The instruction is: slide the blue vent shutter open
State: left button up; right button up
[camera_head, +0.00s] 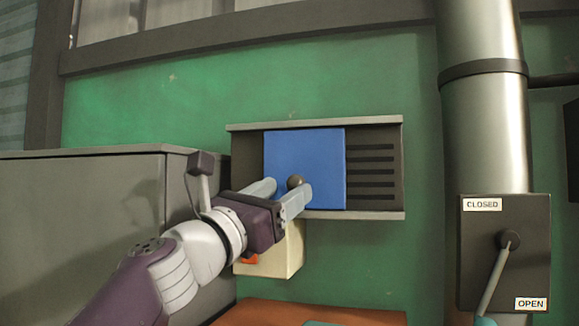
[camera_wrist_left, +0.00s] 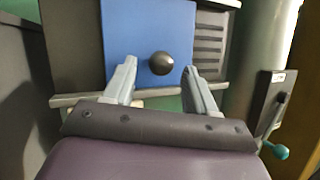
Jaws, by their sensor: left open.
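The blue vent shutter (camera_head: 318,157) is a flat square panel between two pale rails on the green wall. It covers the middle of the dark vent frame; slots show to its right and a plain dark strip to its left. Its round dark knob (camera_head: 295,182) is near the lower edge. My left gripper (camera_head: 284,188) is open in front of the shutter, with its fingers on either side of the knob in the picture. In the left wrist view the knob (camera_wrist_left: 161,63) shows between and beyond the open fingertips; contact cannot be told. My right gripper is not in view.
A grey cabinet (camera_head: 90,190) stands at the left. A cream box (camera_head: 288,252) is below the vent, partly behind my gripper. A metal column (camera_head: 485,130) and a lever panel (camera_head: 527,215) marked CLOSED and OPEN are at the right. An orange surface (camera_head: 300,313) lies below.

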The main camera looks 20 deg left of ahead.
aim_at(285, 177)
pick_arm(q)
jog(key=shift+w+d+r, duration=0.2)
jog(key=shift+d+r, duration=0.05)
jog(key=shift+d, duration=0.2)
jog(key=shift+w+d+r, duration=0.2)
jog(key=shift+d+r, duration=0.05)
jog(key=shift+d, duration=0.15)
jog(key=shift+w+a+f+p, duration=0.2)
jog(key=shift+w+a+p, duration=0.1)
jog(key=shift+w+a, duration=0.55)
jog(key=shift+s+d+r, duration=0.1)
jog(key=shift+d, duration=0.4)
jog(key=c, duration=0.4)
jog(key=shift+s+d, duration=0.1)
jog(key=shift+d, duration=0.15)
grip_shut()
jog(key=a, duration=0.5)
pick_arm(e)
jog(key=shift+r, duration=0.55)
pick_arm(q)
jog(key=shift+d, duration=0.1)
jog(key=shift+o, duration=2)
grip_release()
jog(key=shift+w+d, duration=0.1)
jog(key=shift+w, duration=0.1)
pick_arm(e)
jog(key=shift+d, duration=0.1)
